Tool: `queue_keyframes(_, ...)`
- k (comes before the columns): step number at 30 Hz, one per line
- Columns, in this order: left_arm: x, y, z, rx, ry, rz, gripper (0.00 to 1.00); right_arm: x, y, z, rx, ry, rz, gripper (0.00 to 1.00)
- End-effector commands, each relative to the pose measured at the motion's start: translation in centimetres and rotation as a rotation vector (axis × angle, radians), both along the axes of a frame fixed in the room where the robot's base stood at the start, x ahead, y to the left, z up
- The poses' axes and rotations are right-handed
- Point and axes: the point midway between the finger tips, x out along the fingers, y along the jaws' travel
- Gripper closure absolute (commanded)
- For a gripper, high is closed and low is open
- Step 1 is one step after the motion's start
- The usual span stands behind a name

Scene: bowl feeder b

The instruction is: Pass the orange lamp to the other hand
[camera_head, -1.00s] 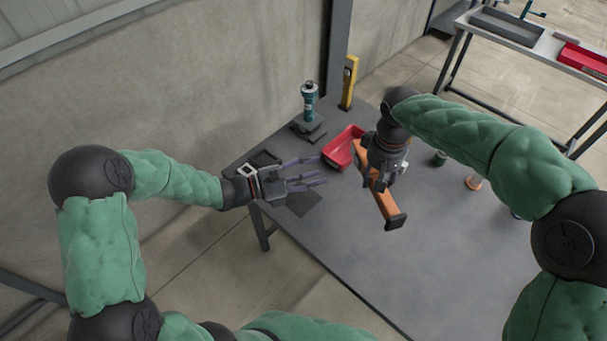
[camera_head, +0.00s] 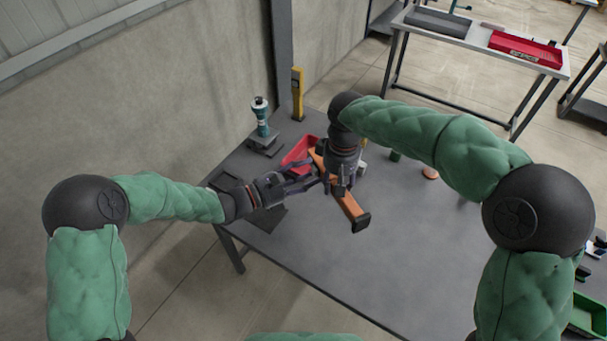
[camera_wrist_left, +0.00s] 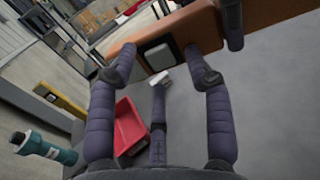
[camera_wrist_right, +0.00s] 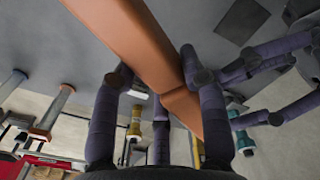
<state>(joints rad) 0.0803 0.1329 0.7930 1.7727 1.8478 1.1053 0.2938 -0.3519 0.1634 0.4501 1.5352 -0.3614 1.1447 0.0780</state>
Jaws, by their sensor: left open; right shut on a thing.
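The orange lamp (camera_head: 350,206) is a long orange bar with a dark end, held above the grey table. My right gripper (camera_head: 341,183) is shut on it near its middle, and the right wrist view shows the lamp (camera_wrist_right: 135,45) between the fingers. My left gripper (camera_head: 312,177) is open and reaches in from the left, its fingers beside the lamp. In the left wrist view the lamp (camera_wrist_left: 182,35) crosses just beyond the open fingertips, with a grey panel on its face. Whether the left fingers touch it, I cannot tell.
A red bin (camera_head: 299,153) stands on the table (camera_head: 420,240) behind the grippers. A teal tool (camera_head: 262,118) and a yellow upright item (camera_head: 297,92) stand at the back left. A copper-coloured piece (camera_head: 430,172) stands to the right. The table's front right is clear.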

Motion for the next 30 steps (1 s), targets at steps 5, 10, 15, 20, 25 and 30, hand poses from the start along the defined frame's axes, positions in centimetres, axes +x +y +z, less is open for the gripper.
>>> queue_keyframes(5,0.0,0.0,0.0,0.0,0.0,0.0,0.94,0.0,0.0,0.1,0.001,-0.002,0.0,1.0)
queue_keyframes(10,-0.1,0.0,-0.1,0.0,0.001,0.0,1.0,0.1,0.0,0.1,0.001,-0.003,-0.001,1.0)
queue_keyframes(15,0.0,0.0,0.0,0.0,0.001,0.0,1.0,0.1,0.0,0.1,0.001,-0.003,0.0,0.29)
queue_keyframes(20,0.0,0.0,0.0,-0.001,0.0,0.0,1.0,0.0,0.0,0.1,0.0,-0.001,0.0,0.29)
queue_keyframes(25,0.0,0.0,0.1,-0.001,0.0,0.0,1.0,0.0,0.0,0.2,0.0,-0.001,0.0,0.29)
queue_keyframes(30,0.0,0.0,0.1,-0.002,-0.001,0.0,1.0,0.1,0.0,1.9,0.001,-0.004,0.0,0.29)
